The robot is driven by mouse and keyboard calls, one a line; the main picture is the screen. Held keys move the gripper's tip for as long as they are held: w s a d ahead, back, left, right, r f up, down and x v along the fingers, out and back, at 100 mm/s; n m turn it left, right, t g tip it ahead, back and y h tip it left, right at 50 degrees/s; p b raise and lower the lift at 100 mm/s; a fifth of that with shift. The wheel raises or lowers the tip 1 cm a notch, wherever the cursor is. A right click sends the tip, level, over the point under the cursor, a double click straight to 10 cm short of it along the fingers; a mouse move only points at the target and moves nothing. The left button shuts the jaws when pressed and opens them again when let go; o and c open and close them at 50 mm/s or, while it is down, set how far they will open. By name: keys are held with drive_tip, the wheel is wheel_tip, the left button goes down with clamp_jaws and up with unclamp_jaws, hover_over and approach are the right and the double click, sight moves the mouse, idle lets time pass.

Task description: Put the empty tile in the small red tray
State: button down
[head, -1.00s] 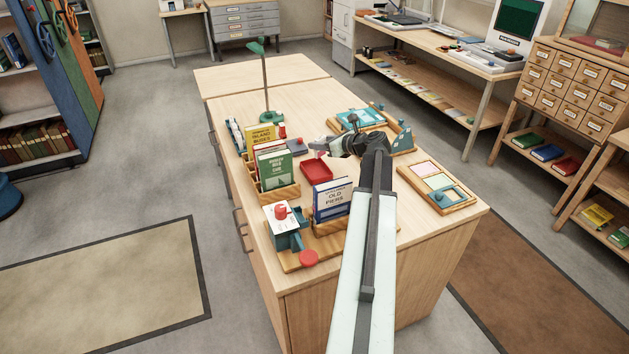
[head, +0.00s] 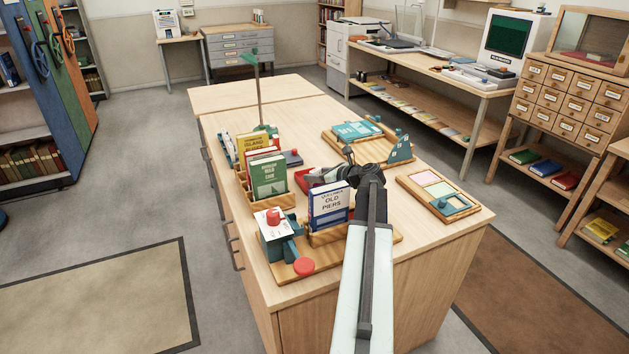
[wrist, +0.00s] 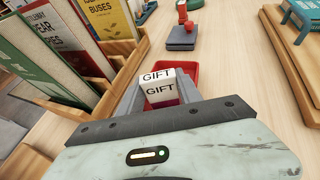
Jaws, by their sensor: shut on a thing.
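My gripper (wrist: 160,92) is shut on a small white-and-red block (wrist: 158,76) that reads "GIFT" on two faces in the wrist view. I see no blank face on it. The small red tray (wrist: 189,73) lies just beyond and partly under the block, its near part hidden by the block and fingers. I cannot tell whether the block touches the tray floor. In the head view the red tray (head: 311,178) is partly covered by the book stand and my gripper (head: 329,174), which is low over it.
Upright books in a wooden rack (head: 283,201) stand left of the tray. A book marked "Old Piers" (head: 328,205) stands in front. A dark pad (head: 291,158) lies behind the tray.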

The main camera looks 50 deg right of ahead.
drive_tip(key=shift+f, duration=0.15)
drive_tip(key=c, duration=0.8)
unclamp_jaws()
drive_tip(key=shift+s+r, duration=0.1)
drive_tip(key=shift+r, duration=0.25)
drive_tip(key=shift+p+v, duration=2.3)
drive_tip(key=shift+v, duration=3.55)
